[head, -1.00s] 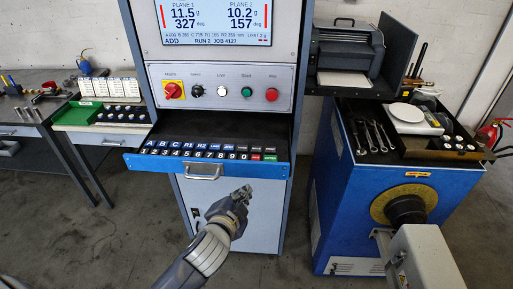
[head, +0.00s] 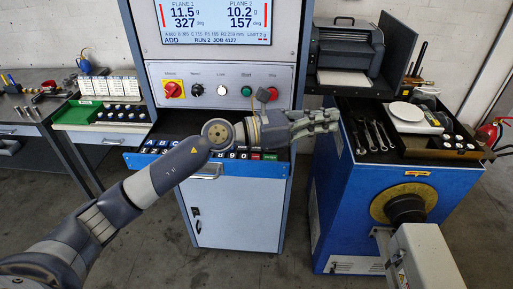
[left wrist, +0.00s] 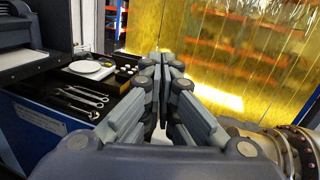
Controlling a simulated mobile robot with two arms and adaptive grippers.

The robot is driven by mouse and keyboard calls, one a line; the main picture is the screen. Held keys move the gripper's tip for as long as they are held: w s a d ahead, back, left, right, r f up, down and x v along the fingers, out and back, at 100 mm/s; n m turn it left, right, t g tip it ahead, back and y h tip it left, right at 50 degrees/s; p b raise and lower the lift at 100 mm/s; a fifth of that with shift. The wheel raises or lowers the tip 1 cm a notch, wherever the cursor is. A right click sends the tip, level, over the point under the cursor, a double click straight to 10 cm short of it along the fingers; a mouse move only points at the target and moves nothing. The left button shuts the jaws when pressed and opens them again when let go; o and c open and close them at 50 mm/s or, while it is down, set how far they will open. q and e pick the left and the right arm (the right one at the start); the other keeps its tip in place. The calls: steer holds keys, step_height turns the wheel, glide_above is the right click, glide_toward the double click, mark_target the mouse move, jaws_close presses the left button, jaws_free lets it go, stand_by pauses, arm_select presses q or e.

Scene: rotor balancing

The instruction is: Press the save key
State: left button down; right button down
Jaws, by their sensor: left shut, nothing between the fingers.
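The keyboard drawer (head: 277,170) is pulled out of the cabinet below the screen. Its keys carry letters, digits and small coloured caps. At the right end of the lower row are a red key (head: 255,156) and a green key (head: 270,157); their labels are too small to read, so I cannot tell which key is save. My left gripper (head: 334,120) is shut and empty, pointing right beyond the drawer's right end. Its arm and wrist hide much of the key rows. In the left wrist view the fingertips (left wrist: 166,58) meet. My right gripper is not in view.
The screen (head: 215,20) reads ADD, RUN 2, JOB 4127. Below it is a panel with a red knob (head: 174,89) and buttons. To the right stand a printer (head: 345,50) and a blue machine (head: 350,210) with wrenches and a scale on top.

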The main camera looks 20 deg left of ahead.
arm_select(q)
steer(key=w+a+f+m+g+y, duration=0.2)
steer(key=w+a+f+m+y, duration=0.25)
steer(key=a, duration=0.35)
steer(key=m+y, duration=0.2)
steer(key=y, duration=0.4)
glide_above(257, 149)
steer(key=shift+f+n, duration=0.25)
steer(key=shift+f, duration=0.25)
steer(key=shift+s+f, duration=0.1)
steer(key=shift+f, duration=0.05)
step_height(257, 149, down, 7)
steer(key=b, duration=0.4)
steer(key=shift+f, duration=0.15)
steer(key=shift+d+f+b, duration=0.1)
steer(key=shift+f+b, duration=0.4)
steer(key=shift+f, duration=0.15)
steer(key=shift+f+b, duration=0.4)
steer(key=shift+b, duration=0.15)
